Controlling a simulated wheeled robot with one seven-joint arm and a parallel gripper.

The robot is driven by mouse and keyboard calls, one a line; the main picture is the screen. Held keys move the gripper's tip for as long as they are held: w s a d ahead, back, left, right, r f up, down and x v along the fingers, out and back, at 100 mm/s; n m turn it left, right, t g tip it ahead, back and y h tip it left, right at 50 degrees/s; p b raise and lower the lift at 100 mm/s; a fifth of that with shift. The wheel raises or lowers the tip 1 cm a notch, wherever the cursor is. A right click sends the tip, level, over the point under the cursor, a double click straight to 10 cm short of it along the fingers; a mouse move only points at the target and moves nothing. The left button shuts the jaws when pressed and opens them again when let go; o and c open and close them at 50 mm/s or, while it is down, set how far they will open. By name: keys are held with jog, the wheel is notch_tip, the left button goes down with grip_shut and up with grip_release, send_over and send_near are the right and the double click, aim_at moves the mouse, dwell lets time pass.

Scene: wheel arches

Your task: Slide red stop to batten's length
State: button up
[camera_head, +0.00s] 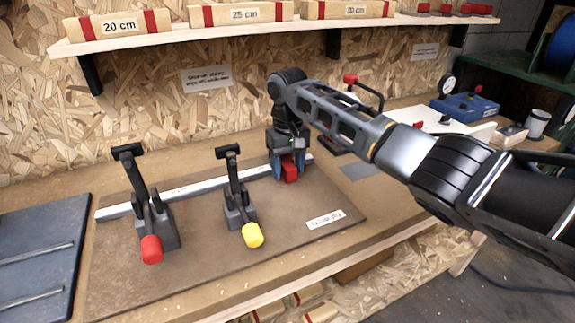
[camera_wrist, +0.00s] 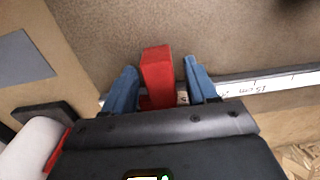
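The red stop (camera_head: 290,170) sits at the right part of the pale measuring rail (camera_head: 200,187) on the brown jig board (camera_head: 200,265). My gripper (camera_head: 289,172) is over the stop, pointing down. In the wrist view the red stop (camera_wrist: 157,75) stands between my two blue fingers (camera_wrist: 162,88), with a narrow gap at least on the right, so the gripper looks open around it. The rail (camera_wrist: 270,84) shows a "15 cm" mark there. Two toggle clamps stand on the board, one with a red tip (camera_head: 151,249) and one with a yellow tip (camera_head: 252,235). No batten lies along the rail.
The shelf (camera_head: 225,35) above holds boxes labelled 20 cm (camera_head: 117,25), 25 cm (camera_head: 244,14) and 30 cm (camera_head: 350,10). A dark slotted panel (camera_head: 40,265) lies at left. A blue tool (camera_head: 465,107) and a white board are at right. Red-banded wooden pieces (camera_head: 305,296) show below the bench.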

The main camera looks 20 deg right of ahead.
jog(key=shift+r, duration=0.1)
notch_tip(320, 180, up, 8)
jog(key=shift+f+b, duration=0.2)
jog(key=shift+b, duration=0.15)
dwell(0.5)
